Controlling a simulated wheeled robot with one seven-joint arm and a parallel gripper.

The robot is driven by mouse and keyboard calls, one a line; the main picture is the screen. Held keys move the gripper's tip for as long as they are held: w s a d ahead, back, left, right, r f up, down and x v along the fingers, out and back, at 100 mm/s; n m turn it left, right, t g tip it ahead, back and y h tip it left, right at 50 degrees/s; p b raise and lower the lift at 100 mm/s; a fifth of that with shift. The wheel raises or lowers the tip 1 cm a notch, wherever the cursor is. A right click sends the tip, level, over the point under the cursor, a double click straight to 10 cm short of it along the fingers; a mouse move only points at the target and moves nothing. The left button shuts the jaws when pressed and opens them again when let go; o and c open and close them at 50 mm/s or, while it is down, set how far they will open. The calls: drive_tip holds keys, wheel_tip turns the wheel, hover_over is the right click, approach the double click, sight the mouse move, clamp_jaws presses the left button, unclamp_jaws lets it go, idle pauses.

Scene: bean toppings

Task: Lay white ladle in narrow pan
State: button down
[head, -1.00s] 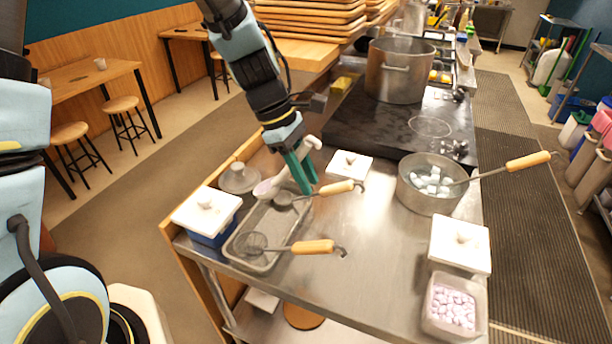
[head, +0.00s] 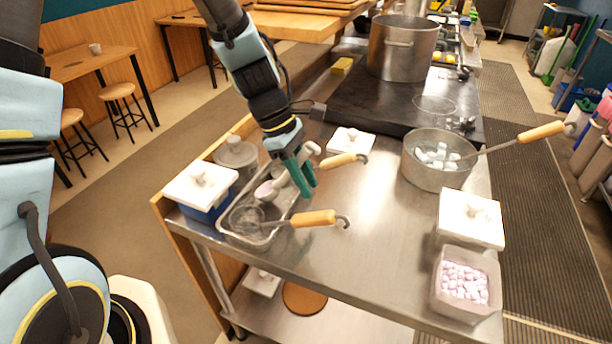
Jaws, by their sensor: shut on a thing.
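My gripper (head: 306,188) has green fingers and is shut on the white ladle (head: 294,176). The ladle's pale handle end sticks up behind the fingers, and its pinkish bowl (head: 265,191) hangs at the lower left, over the narrow pan. The fingers hide part of the handle. The narrow pan (head: 226,229) is a long metal tray at the left of the steel counter. I cannot tell whether the ladle touches it. Another orange-handled utensil (head: 340,160) lies partly behind the fingers.
A blue box with a white lid (head: 200,186) stands left of the pan, and a grey lidded pot (head: 235,152) behind it. A round pan of white cubes (head: 437,177) and a tub of pink pieces (head: 464,284) stand at the right. The middle counter is clear.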

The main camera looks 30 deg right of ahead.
drive_tip(key=shift+f, duration=0.4)
drive_tip(key=c, duration=0.6)
unclamp_jaws()
drive_tip(key=shift+o, duration=0.5)
drive_tip(key=o, duration=0.5)
